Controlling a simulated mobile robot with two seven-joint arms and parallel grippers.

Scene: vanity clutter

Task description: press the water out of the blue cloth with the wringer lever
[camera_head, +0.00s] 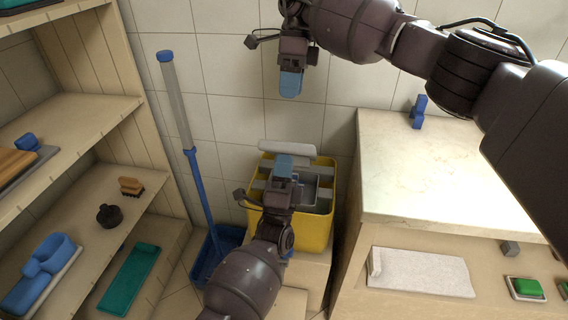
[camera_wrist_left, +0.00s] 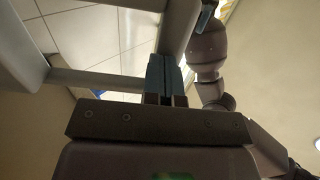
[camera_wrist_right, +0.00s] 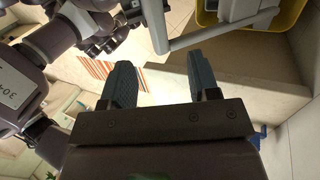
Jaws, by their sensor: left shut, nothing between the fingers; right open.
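The wringer's pale grey lever bar (camera_head: 286,149) sticks up above the bucket. My left gripper (camera_head: 284,160) is shut and empty, its fingertips just below the bar; I cannot tell whether they touch. Grey bars surround its fingers in the left wrist view (camera_wrist_left: 166,75). My right gripper (camera_head: 290,90) is open and empty, above the lever, which shows in the right wrist view (camera_wrist_right: 215,32). I cannot make out the blue cloth; the wringer's inside is partly hidden.
The left shelf (camera_head: 75,125) holds brushes and blue and teal items. The counter (camera_head: 440,170) at right carries one small blue object (camera_head: 418,112) and is otherwise clear.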

